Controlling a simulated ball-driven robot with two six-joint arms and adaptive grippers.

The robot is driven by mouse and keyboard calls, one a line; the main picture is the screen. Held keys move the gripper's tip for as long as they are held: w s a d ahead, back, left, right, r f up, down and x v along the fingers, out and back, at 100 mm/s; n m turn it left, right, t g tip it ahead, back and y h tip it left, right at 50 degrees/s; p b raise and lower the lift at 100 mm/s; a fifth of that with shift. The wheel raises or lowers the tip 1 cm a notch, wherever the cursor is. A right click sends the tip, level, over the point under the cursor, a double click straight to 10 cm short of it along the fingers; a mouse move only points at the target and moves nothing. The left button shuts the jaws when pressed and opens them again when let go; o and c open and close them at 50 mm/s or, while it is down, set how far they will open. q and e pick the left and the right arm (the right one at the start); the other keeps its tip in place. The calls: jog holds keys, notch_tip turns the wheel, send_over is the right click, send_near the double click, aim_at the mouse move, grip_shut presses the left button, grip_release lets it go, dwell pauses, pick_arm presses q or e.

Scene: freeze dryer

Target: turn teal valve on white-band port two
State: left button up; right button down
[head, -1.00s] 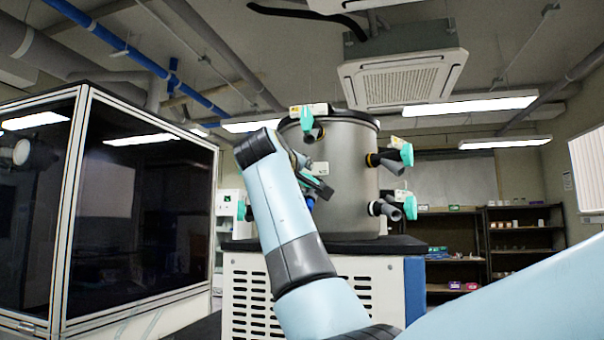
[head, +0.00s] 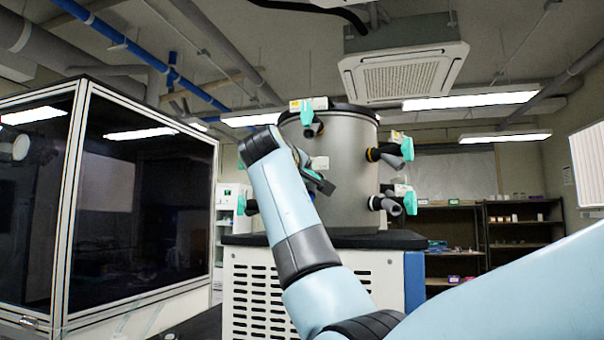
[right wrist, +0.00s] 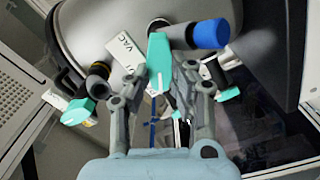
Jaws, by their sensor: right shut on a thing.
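The steel drum (head: 345,165) of the freeze dryer carries several side ports with teal valve handles. In the right wrist view my right gripper (right wrist: 160,82) is shut on a teal valve (right wrist: 158,58), whose handle stands upright between the fingers. This valve sits beside a dark port tube with a blue end (right wrist: 208,34) and a "VAC" tag (right wrist: 123,46). I cannot make out a white band there. In the head view my right gripper (head: 320,183) is at the drum's front and hides most of that port. My left gripper is not in view.
Other teal valves sit at the drum's top front (head: 307,112), upper right (head: 407,149) and lower right (head: 410,203). A glass cabinet (head: 140,200) stands at left, shelves (head: 520,235) at right.

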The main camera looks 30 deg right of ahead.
jog(key=shift+f, duration=0.1)
jog(key=m+b, duration=0.5)
jog(key=m, duration=0.6)
jog(key=shift+s+d+b, duration=0.1)
jog(key=shift+s+b, duration=0.05)
jog(key=shift+b, duration=0.15)
jog(key=shift+m, duration=0.5)
jog(key=c, duration=1.2)
grip_release()
jog(key=shift+s, duration=0.1)
